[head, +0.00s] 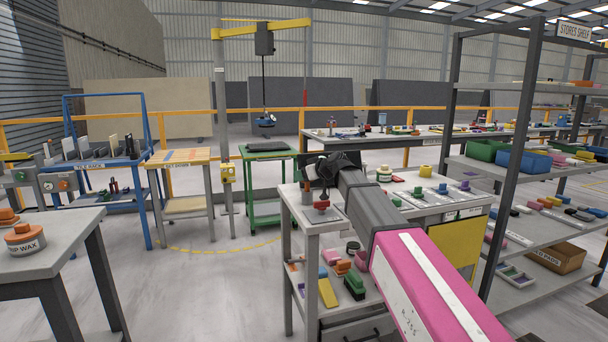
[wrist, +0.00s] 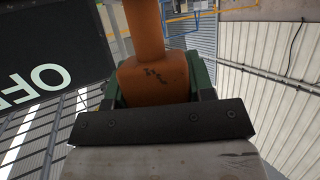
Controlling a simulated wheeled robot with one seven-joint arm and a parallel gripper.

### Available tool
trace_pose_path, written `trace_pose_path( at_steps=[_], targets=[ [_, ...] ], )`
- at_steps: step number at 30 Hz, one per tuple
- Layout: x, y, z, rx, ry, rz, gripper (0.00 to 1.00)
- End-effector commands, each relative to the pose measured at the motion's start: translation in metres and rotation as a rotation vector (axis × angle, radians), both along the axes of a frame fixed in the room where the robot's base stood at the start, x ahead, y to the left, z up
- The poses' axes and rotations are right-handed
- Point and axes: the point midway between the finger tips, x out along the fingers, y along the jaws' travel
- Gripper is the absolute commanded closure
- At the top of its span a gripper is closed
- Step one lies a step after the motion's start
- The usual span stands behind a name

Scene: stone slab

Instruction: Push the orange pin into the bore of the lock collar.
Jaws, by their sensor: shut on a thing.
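An orange pin (wrist: 155,80) fills the middle of the wrist view, with a blocky, scuffed head and a round shank running out of the top of the picture. My gripper (wrist: 155,92) is shut on the pin's head, one green-lined jaw on each side. In the head view my gripper (head: 322,170) is at the left end of the near grey bench. A small red piece with a dark top (head: 322,204) stands on a grey plate just below it. I cannot tell whether this is the lock collar. No bore shows, and the pin's tip is out of view.
A dark board lettered OFF (wrist: 45,75) is close at the left in the wrist view. The grey bench (head: 440,203) holds several small coloured parts right of my gripper. A shelf rack (head: 512,170) stands right. A green cart (head: 268,152) stands behind.

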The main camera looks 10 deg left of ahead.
Motion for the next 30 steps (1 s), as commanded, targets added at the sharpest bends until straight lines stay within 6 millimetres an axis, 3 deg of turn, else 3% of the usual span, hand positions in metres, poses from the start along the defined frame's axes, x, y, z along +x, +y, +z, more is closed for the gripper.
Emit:
trace_pose_path(
  at_steps=[30],
  targets=[
    [0.000,0.000,0.016,0.000,0.001,0.000,0.81]
  ],
)
